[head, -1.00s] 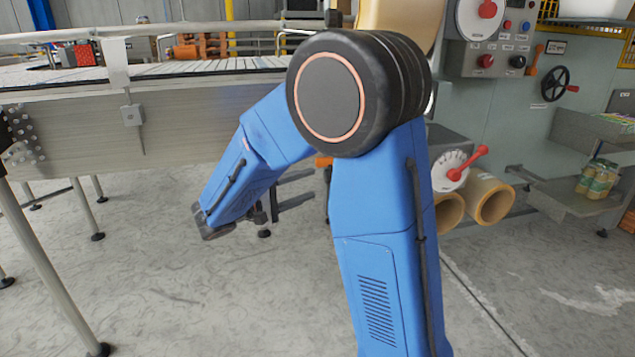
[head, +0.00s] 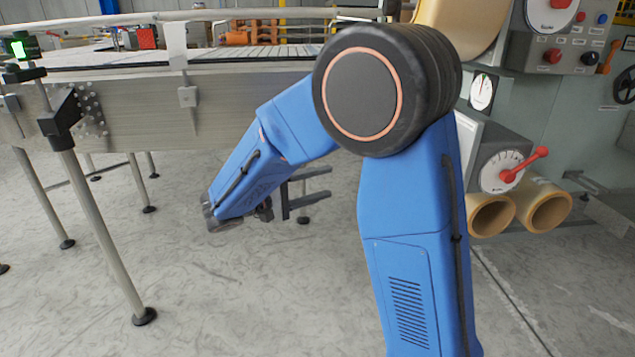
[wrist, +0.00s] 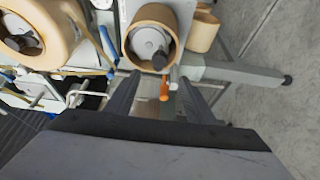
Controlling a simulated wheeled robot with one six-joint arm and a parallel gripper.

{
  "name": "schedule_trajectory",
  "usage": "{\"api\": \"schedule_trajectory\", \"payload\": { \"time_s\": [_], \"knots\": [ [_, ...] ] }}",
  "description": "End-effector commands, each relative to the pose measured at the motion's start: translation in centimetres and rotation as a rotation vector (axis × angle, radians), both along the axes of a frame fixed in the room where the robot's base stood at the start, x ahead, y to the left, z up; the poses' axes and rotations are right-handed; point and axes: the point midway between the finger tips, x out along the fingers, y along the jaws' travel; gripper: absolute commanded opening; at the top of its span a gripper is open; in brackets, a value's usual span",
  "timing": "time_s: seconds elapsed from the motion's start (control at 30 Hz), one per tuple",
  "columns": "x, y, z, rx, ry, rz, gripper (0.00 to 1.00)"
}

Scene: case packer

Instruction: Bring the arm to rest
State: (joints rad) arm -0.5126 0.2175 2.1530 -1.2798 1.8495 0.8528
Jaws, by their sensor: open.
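My blue arm is folded at a large black joint in the head view, with its forearm sloping down to the left. My gripper (head: 326,183) shows partly behind the forearm, its dark fingers pointing right above the floor. In the wrist view my gripper (wrist: 160,80) has its two fingers apart with a gap between them. I see nothing held between them. The forearm hides part of the wrist in the head view.
A conveyor (head: 135,110) on metal legs runs behind my arm at the left. A grey machine (head: 590,110) with dials and a red-handled lever (head: 525,164) stands close at the right, with tan rolls (head: 545,208) beneath. The floor (head: 230,300) in front is clear.

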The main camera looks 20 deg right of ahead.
Motion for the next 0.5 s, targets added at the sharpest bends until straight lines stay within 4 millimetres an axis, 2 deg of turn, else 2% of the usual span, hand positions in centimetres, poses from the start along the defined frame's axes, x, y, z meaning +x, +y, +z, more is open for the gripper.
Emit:
{"api": "schedule_trajectory", "payload": {
  "time_s": [0.27, 0.37, 0.5],
  "knots": [
    [-0.6, -0.7, 0.1, 0.023, 0.01, -0.013, 0.49],
    [-2.0, -2.3, 0.0, 0.084, 0.033, -0.041, 0.49],
    [-5.5, -5.1, -0.6, 0.228, 0.087, -0.095, 0.49]
  ]
}}
